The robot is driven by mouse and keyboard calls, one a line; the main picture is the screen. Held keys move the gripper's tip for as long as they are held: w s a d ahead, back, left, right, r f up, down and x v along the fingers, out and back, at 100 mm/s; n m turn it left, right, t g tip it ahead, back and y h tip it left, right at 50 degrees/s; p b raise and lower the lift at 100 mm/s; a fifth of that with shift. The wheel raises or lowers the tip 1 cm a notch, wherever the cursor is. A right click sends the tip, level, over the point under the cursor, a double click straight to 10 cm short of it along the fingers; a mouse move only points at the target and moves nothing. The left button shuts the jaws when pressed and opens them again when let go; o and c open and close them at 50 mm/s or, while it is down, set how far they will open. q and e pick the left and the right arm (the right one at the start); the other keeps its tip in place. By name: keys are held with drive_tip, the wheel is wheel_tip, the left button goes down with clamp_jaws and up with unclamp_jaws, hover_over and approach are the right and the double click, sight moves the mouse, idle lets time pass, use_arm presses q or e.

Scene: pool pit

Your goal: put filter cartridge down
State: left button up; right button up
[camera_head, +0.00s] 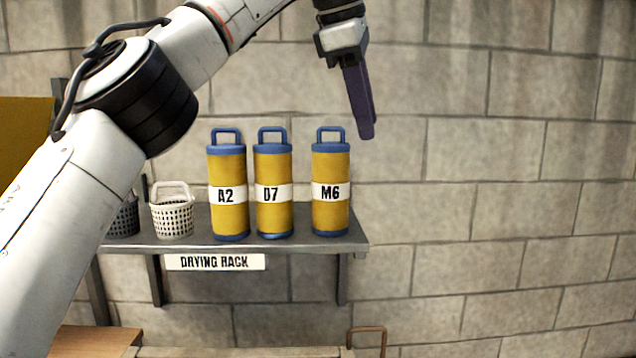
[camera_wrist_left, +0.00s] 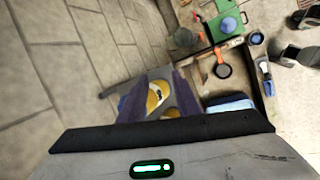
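Three yellow filter cartridges with blue caps and loop handles stand upright on the drying rack (camera_head: 315,245): A2 (camera_head: 227,170), D7 (camera_head: 273,168) and M6 (camera_head: 331,168). M6 stands nearest the rack's right end, with a gap between it and D7. My left gripper (camera_head: 367,134) points down, above and to the right of M6, apart from it. In the left wrist view its two purple fingers are spread with nothing held. Yellow cartridge tops (camera_wrist_left: 156,97) show beyond and between the fingers. My right gripper is out of view.
A white basket (camera_head: 172,214) and a dark basket (camera_head: 125,217) stand left of A2. A block wall (camera_head: 500,180) is behind the rack. The left wrist view shows a green item (camera_wrist_left: 224,27) and a dark round pan (camera_wrist_left: 223,71) lower down.

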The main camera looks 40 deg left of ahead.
use_arm(q)
drive_tip(key=s+a+r+n+y, duration=0.2)
drive_tip(key=s+a+r, duration=0.1)
drive_tip(key=a, duration=0.5)
drive_tip(key=s+a+r+n+y, duration=0.1)
drive_tip(key=s+a+r+y, duration=0.15)
drive_tip(key=a, duration=0.55)
approach(272, 145)
drive_tip(key=shift+w+a+f, duration=0.95)
drive_tip(key=shift+w, duration=0.15)
drive_tip(key=shift+w+a+f, duration=0.9)
drive_tip(key=shift+w+a, duration=0.05)
drive_tip(key=shift+w, duration=0.2)
clamp_jaws()
